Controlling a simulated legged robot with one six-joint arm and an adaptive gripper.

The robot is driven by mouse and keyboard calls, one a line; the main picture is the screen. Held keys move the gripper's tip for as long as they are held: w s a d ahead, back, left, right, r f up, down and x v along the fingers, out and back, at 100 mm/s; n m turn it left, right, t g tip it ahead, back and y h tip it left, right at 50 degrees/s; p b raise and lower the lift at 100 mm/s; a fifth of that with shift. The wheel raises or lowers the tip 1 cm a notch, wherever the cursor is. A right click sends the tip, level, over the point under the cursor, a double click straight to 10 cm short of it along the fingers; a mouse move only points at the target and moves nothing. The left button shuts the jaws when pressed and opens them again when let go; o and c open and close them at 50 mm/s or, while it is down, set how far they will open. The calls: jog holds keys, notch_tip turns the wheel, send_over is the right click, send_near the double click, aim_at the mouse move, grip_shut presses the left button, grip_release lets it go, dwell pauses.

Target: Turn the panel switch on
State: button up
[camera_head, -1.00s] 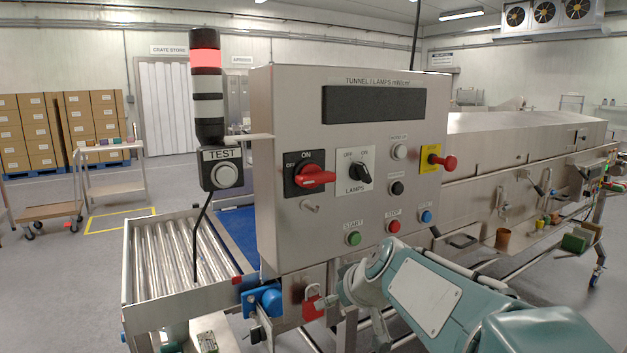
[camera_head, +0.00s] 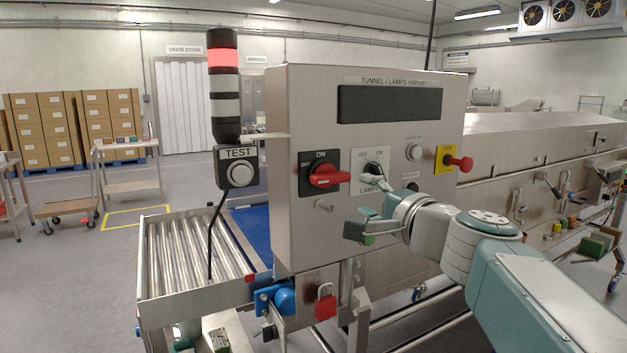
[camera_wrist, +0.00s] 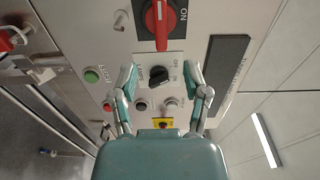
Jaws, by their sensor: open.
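The control panel (camera_head: 300,240) carries two turn switches. The red-handled switch (camera_head: 328,177) has ON above it and OFF at its left; its handle lies level, in line with OFF. The black LAMPS switch (camera_head: 371,168) is right of it, marked OFF and ON, partly covered by my gripper (camera_head: 368,205) in the head view. In the wrist view the black knob (camera_wrist: 160,77) shows between the fingers of my open gripper (camera_wrist: 161,84), which appear apart from it. The red handle (camera_wrist: 161,22) lies beyond the fingertips. I cannot tell the distance to the panel.
A green START button (camera_wrist: 91,76) is left of the fingers in the wrist view. A red emergency knob (camera_head: 462,164) sticks out at the panel's right. A TEST box (camera_head: 238,170) and lamp tower (camera_head: 223,80) stand at its left. A red padlock (camera_head: 325,305) hangs below.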

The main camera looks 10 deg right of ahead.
aim_at(335, 181)
jog(key=x, duration=1)
jog(key=shift+w+a+f, duration=0.1)
jog(key=shift+w, duration=0.3)
grip_shut()
